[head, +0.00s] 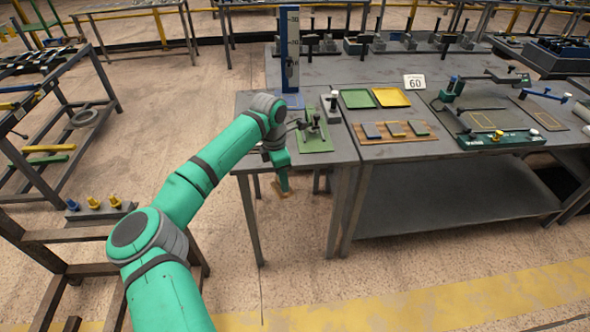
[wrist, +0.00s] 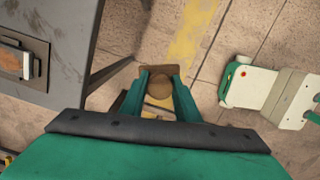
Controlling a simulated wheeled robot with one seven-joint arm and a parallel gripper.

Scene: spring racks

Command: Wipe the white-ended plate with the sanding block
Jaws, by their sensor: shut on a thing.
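My gripper (head: 283,186) hangs low, out past the front edge of the left table and below its top. It is shut on the sanding block (wrist: 160,72), a brown block with a rounded grip between the fingers. The block's underside is hidden, and it is clear of the table. In the wrist view, a copper-coloured plate with a pale end (wrist: 14,63) lies on a dark mat at the left, cut off by the frame. In the head view I cannot tell for sure which piece is this plate.
A green mat (head: 323,145) with a clamp lies beside a blue height gauge (head: 290,50). Green (head: 356,98) and yellow (head: 392,97) trays and a brown board (head: 365,139) with several pieces are to the right. Open floor (head: 350,290) lies in front.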

